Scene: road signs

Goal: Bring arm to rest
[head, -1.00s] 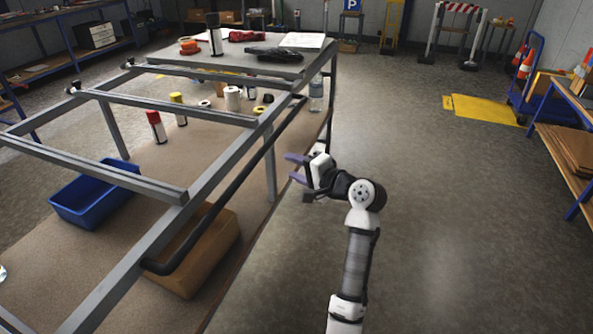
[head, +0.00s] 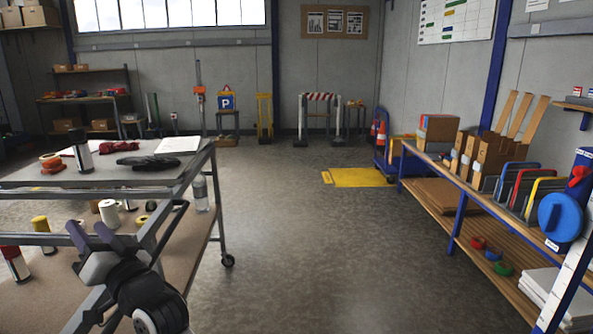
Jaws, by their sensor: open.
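My gripper (head: 91,237) is at the lower left of the head view, with its two purple-tipped fingers apart and nothing between them. The arm is folded up close to the camera. The gripper appears in front of the grey metal frame of the workbench cart (head: 185,176); I cannot tell how far apart they are. The rest of the arm is below the picture's edge.
The cart carries a spray can (head: 81,148), black gloves (head: 150,161) and papers (head: 180,144). A shelf table (head: 440,185) with boxes and signs stands at right. The floor (head: 300,240) between them is clear. A yellow mat (head: 358,177) lies farther back.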

